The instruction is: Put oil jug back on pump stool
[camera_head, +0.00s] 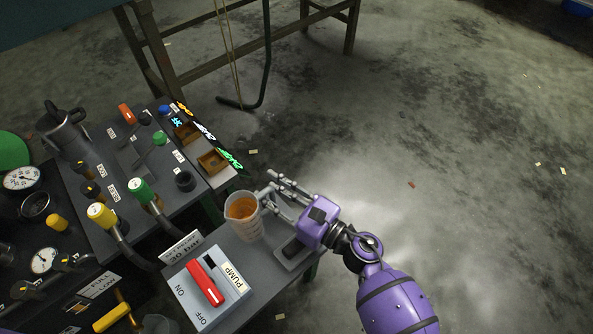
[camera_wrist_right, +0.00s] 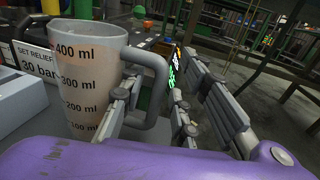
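The oil jug (camera_head: 243,215) is a clear measuring jug with amber oil. It appears to stand upright on the grey top of the pump stool (camera_head: 220,247), behind the pump switch box. In the right wrist view the jug (camera_wrist_right: 85,75) fills the left side, with ml marks and its handle (camera_wrist_right: 158,85) towards the gripper. My right gripper (camera_head: 280,195) is at the jug's right side. Its fingers (camera_wrist_right: 170,105) are apart, one close to the handle loop and one clear to the right. I cannot tell whether a finger touches the handle. My left gripper is not in view.
The pump switch box (camera_head: 208,288) with a red lever stands in front of the jug. A grey plate with a dark slot (camera_head: 293,248) lies right of it. A panel (camera_head: 120,180) with valves and a kettle-like can (camera_head: 65,130) is at left.

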